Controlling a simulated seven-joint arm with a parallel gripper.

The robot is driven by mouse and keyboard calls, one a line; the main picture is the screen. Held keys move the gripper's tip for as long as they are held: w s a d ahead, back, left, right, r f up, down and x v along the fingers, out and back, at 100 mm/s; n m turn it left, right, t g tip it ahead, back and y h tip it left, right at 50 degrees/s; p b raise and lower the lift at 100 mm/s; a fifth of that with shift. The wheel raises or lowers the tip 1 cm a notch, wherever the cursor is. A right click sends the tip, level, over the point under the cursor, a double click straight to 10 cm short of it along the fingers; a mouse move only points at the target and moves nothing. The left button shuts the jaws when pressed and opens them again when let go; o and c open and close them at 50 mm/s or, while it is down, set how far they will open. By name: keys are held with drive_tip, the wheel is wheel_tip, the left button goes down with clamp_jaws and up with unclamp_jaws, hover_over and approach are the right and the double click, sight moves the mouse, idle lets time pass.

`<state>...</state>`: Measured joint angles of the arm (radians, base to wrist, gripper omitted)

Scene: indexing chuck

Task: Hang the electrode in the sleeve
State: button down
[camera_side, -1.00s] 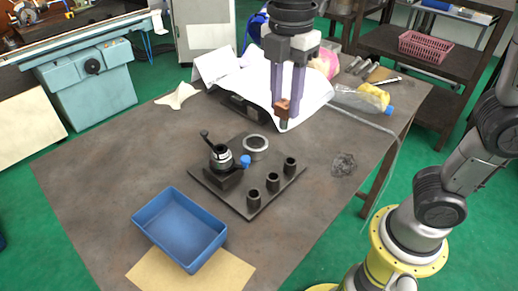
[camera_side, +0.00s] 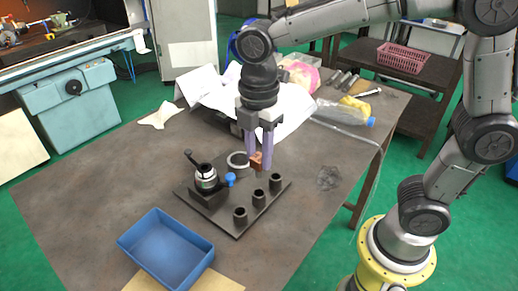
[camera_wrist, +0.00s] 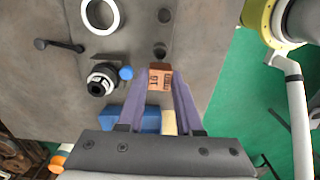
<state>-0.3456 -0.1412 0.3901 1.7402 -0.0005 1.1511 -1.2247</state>
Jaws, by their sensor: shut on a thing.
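My gripper (camera_side: 259,160) is shut on a copper-coloured electrode block (camera_side: 256,161), held upright above the back part of a dark base plate (camera_side: 218,223). In the wrist view the block (camera_wrist: 160,78) shows printed marks between my two purple fingers (camera_wrist: 160,88); its lower end is hidden. Three short black open-topped cylinders (camera_side: 258,198) stand along the plate's right side. A chuck (camera_side: 205,178) with a black lever and a blue knob (camera_side: 230,179) stands at the left. A pale ring (camera_side: 238,160) lies behind it. I cannot tell which part is the sleeve.
A blue tray (camera_side: 165,247) stands at the table's front. White paper (camera_side: 205,88), a bottle (camera_side: 345,113) and other clutter lie at the back. A dark tangle (camera_side: 328,178) lies right of the plate. The table's left side is clear.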

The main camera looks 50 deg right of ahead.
sight(259, 176)
drive_tip(key=shift+f, duration=2.35)
drive_tip(key=shift+f, duration=1.7)
drive_tip(key=c, duration=0.5)
unclamp_jaws()
wheel_tip(259, 176, up, 14)
drive_tip(key=shift+f, duration=0.1)
